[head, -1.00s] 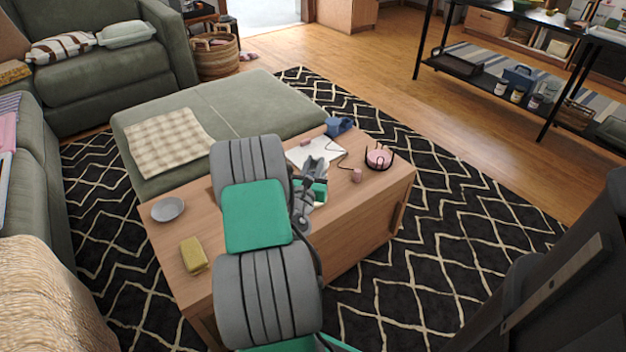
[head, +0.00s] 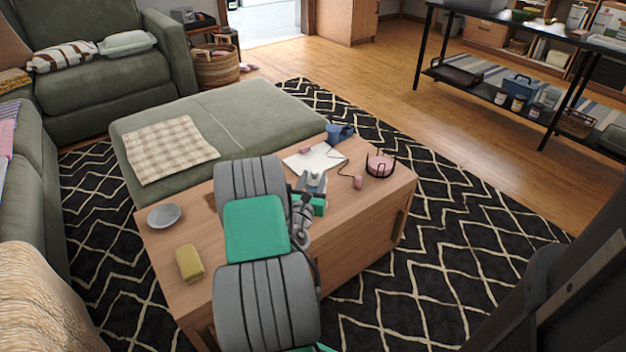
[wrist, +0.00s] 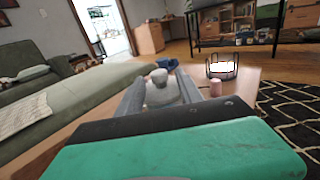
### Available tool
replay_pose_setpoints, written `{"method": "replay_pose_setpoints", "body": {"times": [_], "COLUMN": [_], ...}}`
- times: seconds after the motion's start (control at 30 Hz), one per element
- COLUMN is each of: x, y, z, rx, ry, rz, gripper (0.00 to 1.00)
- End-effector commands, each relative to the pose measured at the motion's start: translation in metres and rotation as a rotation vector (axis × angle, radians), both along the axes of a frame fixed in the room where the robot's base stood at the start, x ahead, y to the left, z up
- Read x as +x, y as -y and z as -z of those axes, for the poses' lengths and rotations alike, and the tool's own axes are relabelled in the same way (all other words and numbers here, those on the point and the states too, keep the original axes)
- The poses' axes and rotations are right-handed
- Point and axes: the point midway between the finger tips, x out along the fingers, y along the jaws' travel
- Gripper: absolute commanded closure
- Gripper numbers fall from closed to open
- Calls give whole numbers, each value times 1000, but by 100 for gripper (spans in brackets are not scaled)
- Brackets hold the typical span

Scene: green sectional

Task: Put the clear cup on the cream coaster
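My gripper (head: 315,181) is low over the wooden table, past its middle. In the wrist view its two grey fingers (wrist: 160,88) stand apart, one on each side of a pale grey, rounded object (wrist: 160,94). This object may be the clear cup; it shows small and pale at the fingers in the head view (head: 317,179). I cannot tell whether the fingers touch it or whether it rests on something. I cannot make out the cream coaster; my arm and gripper hide part of the tabletop.
A green ottoman (head: 250,115) stands behind.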

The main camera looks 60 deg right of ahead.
Motion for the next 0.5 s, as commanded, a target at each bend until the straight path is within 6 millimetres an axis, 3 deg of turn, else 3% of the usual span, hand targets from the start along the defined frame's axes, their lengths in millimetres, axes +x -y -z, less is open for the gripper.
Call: {"method": "replay_pose_setpoints", "body": {"times": [0.3, 0.5], "x": [0, -8], "y": [-2, -44], "z": [-3, -1], "rx": [2, 4], "ry": [0, -4], "rz": [-1, -5], "gripper": [57, 57]}}
